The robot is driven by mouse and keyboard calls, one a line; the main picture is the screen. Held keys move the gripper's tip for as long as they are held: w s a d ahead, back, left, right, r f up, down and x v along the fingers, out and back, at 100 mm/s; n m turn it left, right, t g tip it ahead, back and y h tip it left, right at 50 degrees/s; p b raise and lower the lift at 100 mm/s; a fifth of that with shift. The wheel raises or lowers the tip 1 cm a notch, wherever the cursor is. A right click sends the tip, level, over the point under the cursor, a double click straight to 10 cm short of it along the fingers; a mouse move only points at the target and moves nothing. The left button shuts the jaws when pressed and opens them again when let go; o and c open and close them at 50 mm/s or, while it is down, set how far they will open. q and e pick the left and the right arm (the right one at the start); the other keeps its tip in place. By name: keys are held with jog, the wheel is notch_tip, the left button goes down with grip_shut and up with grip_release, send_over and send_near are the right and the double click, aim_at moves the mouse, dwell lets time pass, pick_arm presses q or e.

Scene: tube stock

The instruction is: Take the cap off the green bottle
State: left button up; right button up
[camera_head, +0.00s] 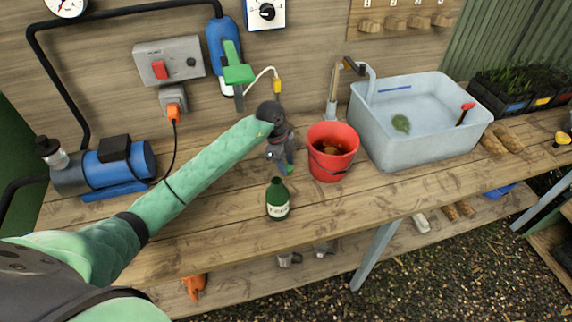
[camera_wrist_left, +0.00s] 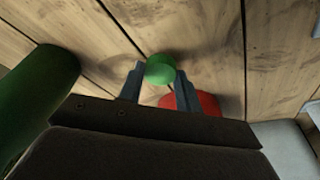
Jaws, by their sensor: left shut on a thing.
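The green bottle (camera_head: 277,204) stands upright on the wooden bench, with a pale label and no cap on its dark neck. My left gripper (camera_head: 286,167) is behind the bottle, apart from it, pointing down at the bench. In the left wrist view, the gripper (camera_wrist_left: 160,82) is shut on a round green cap (camera_wrist_left: 160,67) between its fingertips. The bottle shows at the left edge of that view (camera_wrist_left: 38,95), clear of the fingers. My right gripper is not in view.
A red bucket (camera_head: 331,164) stands right of my gripper, and a grey basin (camera_head: 385,145) with water stands beyond it. A blue pump (camera_head: 118,164) is at the left. Bare bench lies around the bottle.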

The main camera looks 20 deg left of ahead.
pick_arm(q)
jog(key=shift+f, duration=0.75)
jog(key=shift+f, duration=0.1)
jog(key=o, duration=1.1)
